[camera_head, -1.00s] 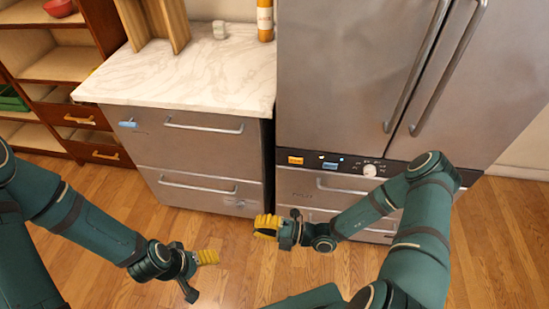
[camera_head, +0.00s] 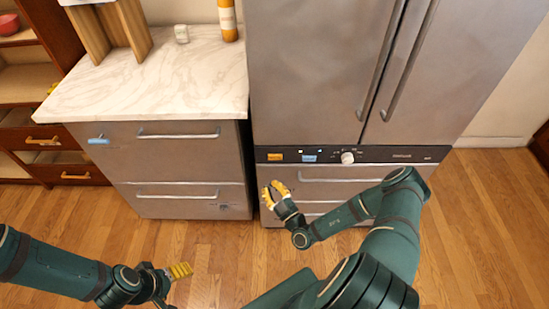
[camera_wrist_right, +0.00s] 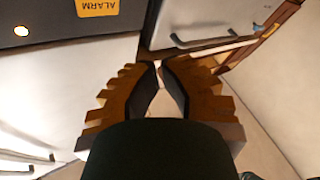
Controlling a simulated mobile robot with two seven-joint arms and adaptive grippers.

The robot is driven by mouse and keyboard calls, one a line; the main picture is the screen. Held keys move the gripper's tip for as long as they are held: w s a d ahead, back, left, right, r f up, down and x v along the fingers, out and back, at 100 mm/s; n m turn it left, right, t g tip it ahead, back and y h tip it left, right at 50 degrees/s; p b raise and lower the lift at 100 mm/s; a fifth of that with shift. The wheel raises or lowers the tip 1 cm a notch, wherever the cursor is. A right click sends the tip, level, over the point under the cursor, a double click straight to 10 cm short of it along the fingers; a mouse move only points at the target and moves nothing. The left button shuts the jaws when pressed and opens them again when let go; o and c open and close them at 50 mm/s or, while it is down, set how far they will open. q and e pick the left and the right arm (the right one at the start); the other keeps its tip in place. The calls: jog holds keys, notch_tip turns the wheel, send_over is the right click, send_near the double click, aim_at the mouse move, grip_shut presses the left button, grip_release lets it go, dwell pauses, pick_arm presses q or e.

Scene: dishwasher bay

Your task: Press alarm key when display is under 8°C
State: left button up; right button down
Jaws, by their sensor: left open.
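The orange alarm key (camera_head: 276,156) is on the dark control strip of the steel fridge, and its ALARM label shows upside down in the right wrist view (camera_wrist_right: 97,7). The blue display (camera_head: 309,155) is just right of the key; its reading is too small to make out. My right gripper (camera_head: 272,188) is below the key, in front of the drawers and apart from the strip. In the wrist view its fingertips (camera_wrist_right: 161,64) are close together with nothing seen between them. My left gripper (camera_head: 174,286) is open and empty, low over the floor.
A white knob (camera_head: 347,157) is right of the display. The fridge's drawers (camera_head: 340,173) are under the strip. A marble-topped drawer cabinet (camera_head: 185,150) stands to the left, with a narrow gap between. The wooden floor (camera_head: 215,262) in front is clear.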

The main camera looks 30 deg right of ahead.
aim_at(275, 157)
jog(key=w+d+b, duration=0.2)
jog(key=w+d, duration=0.2)
jog(key=w, duration=0.3)
jog(key=shift+w+d+b, duration=0.2)
jog(key=shift+d+b, duration=0.05)
jog(key=shift+b, duration=0.15)
jog(key=shift+w, duration=0.1)
dwell(1.2)
jog(key=shift+w+d, duration=0.2)
jog(key=shift+w, duration=0.1)
jog(key=shift+w+d+b, duration=0.2)
jog(key=shift+w+b, duration=0.1)
jog(key=shift+b, duration=0.1)
dwell(0.6)
jog(key=shift+s, duration=0.1)
jog(key=shift+s+a+p, duration=0.35)
jog(key=shift+s+a, duration=0.05)
jog(key=shift+s, duration=0.2)
dwell(0.3)
